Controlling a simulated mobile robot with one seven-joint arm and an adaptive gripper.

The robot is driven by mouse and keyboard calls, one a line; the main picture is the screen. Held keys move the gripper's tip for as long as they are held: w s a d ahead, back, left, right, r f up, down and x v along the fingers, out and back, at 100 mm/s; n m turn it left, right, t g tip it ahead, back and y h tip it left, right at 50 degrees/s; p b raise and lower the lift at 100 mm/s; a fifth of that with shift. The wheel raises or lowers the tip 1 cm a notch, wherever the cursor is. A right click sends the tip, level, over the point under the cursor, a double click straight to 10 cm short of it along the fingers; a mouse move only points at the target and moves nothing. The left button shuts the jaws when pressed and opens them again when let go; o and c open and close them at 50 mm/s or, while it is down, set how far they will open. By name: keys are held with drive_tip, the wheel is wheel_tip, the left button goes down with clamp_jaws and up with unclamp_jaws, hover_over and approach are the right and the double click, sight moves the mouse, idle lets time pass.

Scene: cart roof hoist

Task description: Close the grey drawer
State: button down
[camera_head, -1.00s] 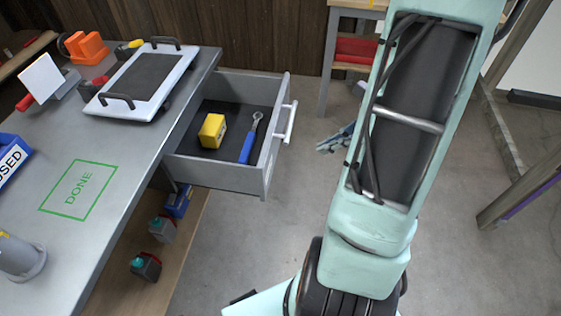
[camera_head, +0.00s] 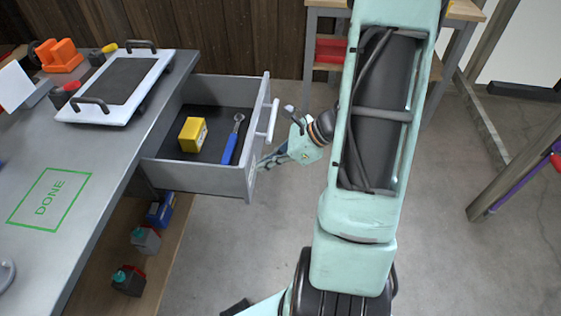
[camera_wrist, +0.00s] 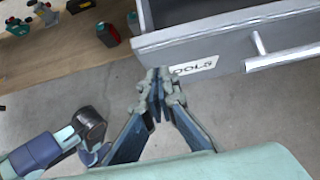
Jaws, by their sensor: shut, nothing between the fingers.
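The grey drawer (camera_head: 205,178) stands pulled out from the right side of the grey workbench. It holds a yellow box (camera_head: 193,134) and a blue-handled tool (camera_head: 232,141). Its silver bar handle (camera_head: 272,120) is on the front panel. My gripper (camera_head: 268,160) is shut and empty, just right of the drawer front and near the handle. In the wrist view my gripper's fingertips (camera_wrist: 158,74) are together by the left part of the drawer front (camera_wrist: 225,48), next to a label reading "TOOLS" (camera_wrist: 193,67). I cannot tell whether they touch the panel.
A green "DONE" square (camera_head: 50,200) is marked on the workbench (camera_head: 110,150). A white tray with dark handles (camera_head: 115,85) lies on top. Several containers (camera_head: 146,238) stand on the lower shelf. Another table (camera_head: 460,12) is behind my arm. The floor right of the drawer is clear.

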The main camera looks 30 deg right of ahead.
drive_tip(key=shift+w+a, duration=0.55)
drive_tip(key=shift+a, duration=0.3)
drive_tip(key=w+a, duration=0.8)
drive_tip(key=a, duration=0.4)
drive_tip(key=w+a+b, duration=0.1)
drive_tip(key=w+a, duration=0.7)
drive_tip(key=a, duration=0.4)
drive_tip(key=shift+w+a+r, duration=0.15)
drive_tip(key=shift+w+a, duration=0.1)
drive_tip(key=shift+a+r, duration=0.1)
